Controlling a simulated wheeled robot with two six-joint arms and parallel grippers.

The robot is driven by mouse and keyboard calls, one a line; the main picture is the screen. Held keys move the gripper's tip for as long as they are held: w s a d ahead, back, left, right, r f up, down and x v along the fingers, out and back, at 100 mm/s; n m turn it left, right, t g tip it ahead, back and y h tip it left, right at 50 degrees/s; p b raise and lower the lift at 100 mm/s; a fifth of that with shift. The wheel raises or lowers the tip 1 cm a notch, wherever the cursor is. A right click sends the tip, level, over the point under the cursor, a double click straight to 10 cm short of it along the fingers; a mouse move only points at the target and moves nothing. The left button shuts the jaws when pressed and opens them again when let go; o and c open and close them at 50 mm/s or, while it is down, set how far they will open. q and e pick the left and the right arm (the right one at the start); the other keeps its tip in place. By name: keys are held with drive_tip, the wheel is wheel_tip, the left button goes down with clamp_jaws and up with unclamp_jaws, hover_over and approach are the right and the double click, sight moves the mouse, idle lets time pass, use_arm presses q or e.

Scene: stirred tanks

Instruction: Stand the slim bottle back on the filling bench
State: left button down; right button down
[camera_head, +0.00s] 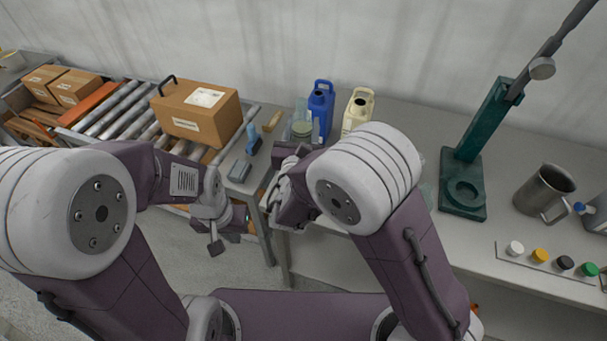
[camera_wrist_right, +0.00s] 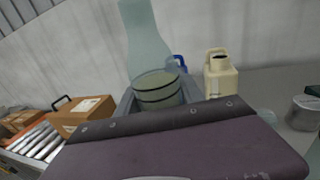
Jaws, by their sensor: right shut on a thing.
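The slim bottle (camera_wrist_right: 146,45) is pale, translucent green. In the right wrist view it rises from between the jaws of my right gripper (camera_wrist_right: 158,96), its upper part running out of the top of the picture, with dark bands low on it. My right gripper is shut on it. In the head view a greenish round part (camera_head: 302,129) shows just beyond my right gripper (camera_head: 290,160), which my own arm partly covers. The filling bench (camera_head: 400,125) is the grey table on the right. My left gripper (camera_head: 222,235) hangs low near the bench's left end; its jaw opening is unclear.
A blue jug (camera_head: 320,108) and a cream jug (camera_head: 357,108) stand at the back of the bench. A green stand (camera_head: 465,180), a metal mug (camera_head: 543,190) and a strip with several caps (camera_head: 550,262) are further right. A roller conveyor with a carton (camera_head: 197,112) lies left.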

wheel_tip(320, 180, down, 9)
drive_tip(key=shift+w+f+b, duration=0.15)
drive_tip(key=shift+f+b, duration=0.05)
drive_tip(key=shift+b, duration=0.1)
drive_tip(key=c, duration=0.7)
unclamp_jaws()
drive_tip(key=shift+f, duration=0.1)
drive_tip(key=shift+c, duration=0.2)
